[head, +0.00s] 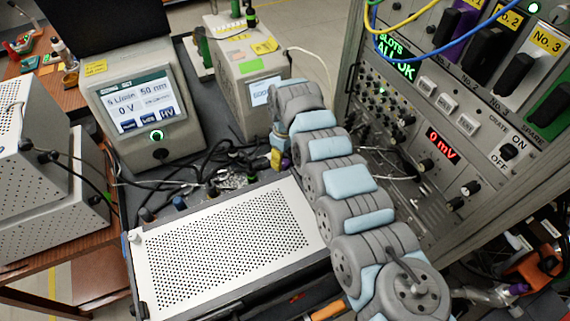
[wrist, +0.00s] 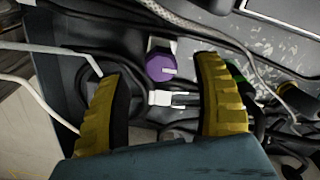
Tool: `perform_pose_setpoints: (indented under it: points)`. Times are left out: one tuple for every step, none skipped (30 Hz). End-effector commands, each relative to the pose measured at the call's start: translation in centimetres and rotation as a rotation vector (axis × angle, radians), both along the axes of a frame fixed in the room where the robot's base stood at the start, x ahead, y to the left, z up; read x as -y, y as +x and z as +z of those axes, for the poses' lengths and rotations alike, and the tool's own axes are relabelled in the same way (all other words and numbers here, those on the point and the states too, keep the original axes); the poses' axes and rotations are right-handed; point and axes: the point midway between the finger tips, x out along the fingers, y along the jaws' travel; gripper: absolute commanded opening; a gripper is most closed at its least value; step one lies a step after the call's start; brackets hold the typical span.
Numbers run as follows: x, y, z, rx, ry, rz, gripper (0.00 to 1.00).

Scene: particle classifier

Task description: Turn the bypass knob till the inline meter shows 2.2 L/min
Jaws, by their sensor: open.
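A purple knob (wrist: 161,68) with a pale pointer line shows in the wrist view, between the two yellow ribbed fingers of my gripper (wrist: 160,75). The fingers are spread wide, with a gap on both sides of the knob. No label on it is readable. In the head view, my gripper (head: 277,157) is partly hidden by my arm, with a bit of purple beside it. A screen (head: 140,103) on the grey instrument reads "5 L/min 50 nm" and "0 V". A smaller screen (head: 264,92) on the box behind is too small to read. I cannot tell which is the inline meter.
Black cables and pale tubing (head: 190,170) crowd the bench around the gripper. A perforated white-topped box (head: 230,230) lies in front. An instrument rack (head: 440,150) with a red "0 mV" display closes off the right side.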

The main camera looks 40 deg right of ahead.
Motion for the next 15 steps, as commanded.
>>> perform_pose_setpoints:
  points:
    - [-0.1, 0.1, -0.9, 0.000, 0.000, 0.002, 0.67]
    - [-0.2, 0.1, -1.3, 0.001, 0.000, 0.002, 0.67]
    - [-0.1, 0.1, -1.8, 0.002, 0.000, 0.002, 0.67]
    - [-0.1, 0.1, -2.1, 0.002, 0.000, 0.001, 0.67]
    - [-0.1, 0.1, -2.4, 0.001, 0.000, 0.000, 0.67]
    - [-0.1, 0.1, -2.7, 0.001, 0.000, 0.001, 0.67]
    - [-0.1, 0.1, -3.0, 0.001, 0.000, 0.001, 0.67]
    - [-0.1, 0.1, -3.1, 0.001, 0.001, 0.001, 0.67]
    - [-0.1, 0.1, -3.3, 0.001, 0.001, 0.002, 0.67]
    - [-0.1, 0.1, -3.4, 0.001, 0.000, 0.002, 0.67]
    - [-0.1, 0.1, -3.5, 0.001, 0.000, 0.002, 0.67]
    - [-0.1, 0.1, -3.6, 0.001, 0.000, 0.002, 0.67]
    - [-0.1, 0.1, -3.6, 0.001, 0.000, 0.002, 0.67]
    - [-0.1, 0.1, -3.6, 0.001, 0.000, 0.002, 0.67]
    - [-0.1, 0.1, -3.6, 0.001, 0.000, 0.002, 0.67]
